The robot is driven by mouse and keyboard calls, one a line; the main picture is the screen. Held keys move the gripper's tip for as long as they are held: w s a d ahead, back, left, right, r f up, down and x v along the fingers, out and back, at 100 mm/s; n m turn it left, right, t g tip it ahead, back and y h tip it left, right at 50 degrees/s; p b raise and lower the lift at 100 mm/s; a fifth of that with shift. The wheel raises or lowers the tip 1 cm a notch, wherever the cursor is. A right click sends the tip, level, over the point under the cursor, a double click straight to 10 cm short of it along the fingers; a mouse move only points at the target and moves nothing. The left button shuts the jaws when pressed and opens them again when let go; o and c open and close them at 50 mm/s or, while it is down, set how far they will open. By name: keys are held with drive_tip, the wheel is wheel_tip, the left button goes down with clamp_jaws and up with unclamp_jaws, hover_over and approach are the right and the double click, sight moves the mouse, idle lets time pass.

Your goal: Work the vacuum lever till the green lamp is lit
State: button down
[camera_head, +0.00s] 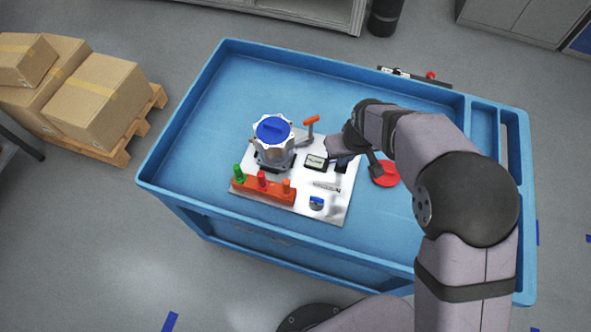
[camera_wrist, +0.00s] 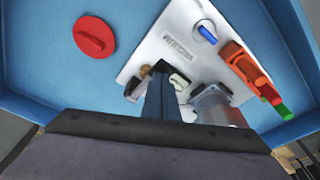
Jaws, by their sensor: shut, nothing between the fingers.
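A silver housing with a blue cap (camera_head: 272,130) stands on a white plate (camera_head: 336,206). A lever with an orange handle (camera_head: 311,121) rises at its back right. Part of the housing shows in the wrist view (camera_wrist: 213,104); I cannot make out the lever there. My gripper (camera_head: 341,166) is low over the plate's right side, to the right of and nearer than the lever and apart from it. In the wrist view, its dark fingers (camera_wrist: 161,78) are together and hold nothing. A small pale-framed panel (camera_head: 316,162) sits left of the gripper. I cannot identify a lit green lamp.
An orange block (camera_head: 264,194) holding green, red and orange pegs stands at the plate's front left. A small blue-topped part (camera_head: 316,203) sits at the front. A red disc (camera_head: 385,174) lies right of the plate. The blue cart top (camera_head: 210,130) is clear on the left.

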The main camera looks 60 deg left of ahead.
drive_tip(key=shift+f+b, duration=1.45)
drive_tip(key=shift+f, duration=0.85)
drive_tip(key=shift+r, duration=0.1)
drive_tip(key=shift+r+p, duration=2.05)
drive_tip(key=shift+r, duration=0.8)
drive_tip(key=shift+f, duration=0.15)
drive_tip(key=shift+f+b, duration=2.05)
drive_tip(key=shift+f, duration=0.75)
drive_tip(key=shift+r+p, duration=2.1)
drive_tip(key=shift+r, duration=0.85)
drive_tip(key=shift+f, duration=0.25)
